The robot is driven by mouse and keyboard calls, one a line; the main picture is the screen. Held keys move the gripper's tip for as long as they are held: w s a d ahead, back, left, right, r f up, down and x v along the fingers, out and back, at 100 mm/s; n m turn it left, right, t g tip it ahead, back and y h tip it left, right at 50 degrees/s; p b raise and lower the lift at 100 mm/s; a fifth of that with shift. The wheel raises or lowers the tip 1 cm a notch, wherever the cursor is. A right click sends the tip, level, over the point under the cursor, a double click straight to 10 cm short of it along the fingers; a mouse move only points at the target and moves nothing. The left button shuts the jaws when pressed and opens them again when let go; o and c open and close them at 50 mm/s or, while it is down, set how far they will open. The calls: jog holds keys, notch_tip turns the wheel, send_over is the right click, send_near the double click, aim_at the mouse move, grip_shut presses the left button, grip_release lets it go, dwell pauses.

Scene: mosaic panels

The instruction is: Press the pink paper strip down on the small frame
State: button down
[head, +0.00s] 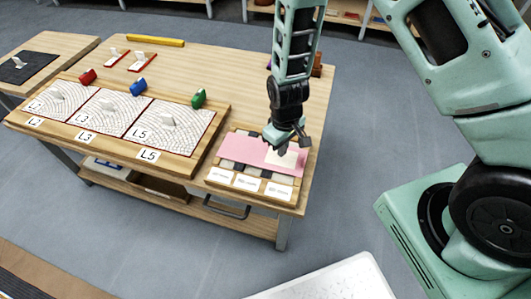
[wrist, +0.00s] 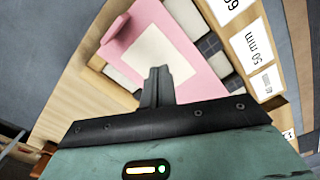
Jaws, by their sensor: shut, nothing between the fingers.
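The pink paper strip (head: 238,151) lies across the small wooden frame (head: 230,191) at the right end of the table in the head view. A cream rectangle (wrist: 157,54) shows on the strip in the wrist view, and the strip (wrist: 195,76) covers part of the frame's dark and pale cells.
White label cards (head: 249,183) lie along the frame's front. A yellow bar (head: 155,41) lies at the back.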

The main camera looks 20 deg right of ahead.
jog(key=shift+f+b, duration=0.5)
jog(key=shift+f, duration=0.35)
jog(key=shift+r, duration=0.1)
dwell(0.5)
notch_tip(320, 180, up, 8)
jog(key=p, duration=0.7)
dwell(0.6)
jog(key=s+a+r+y+p, duration=0.1)
jog(key=s+a+r+p, duration=0.15)
jog(key=r, duration=0.45)
jog(key=s+a+r+p, duration=0.1)
jog(key=a+r, duration=0.2)
jog(key=r, duration=0.3)
jog(key=s+r+n+p, duration=0.1)
jog(key=s+r+p, duration=0.2)
jog(key=s+r, duration=0.5)
jog(key=s+r+n+p, duration=0.1)
jog(key=s+r+p, duration=0.2)
jog(key=s+r, duration=0.5)
notch_tip(320, 180, up, 7)
jog(key=shift+s+a+f+n+p, duration=0.1)
jog(key=shift+s+a+n+p, duration=0.2)
jog(key=shift+a+n, duration=0.1)
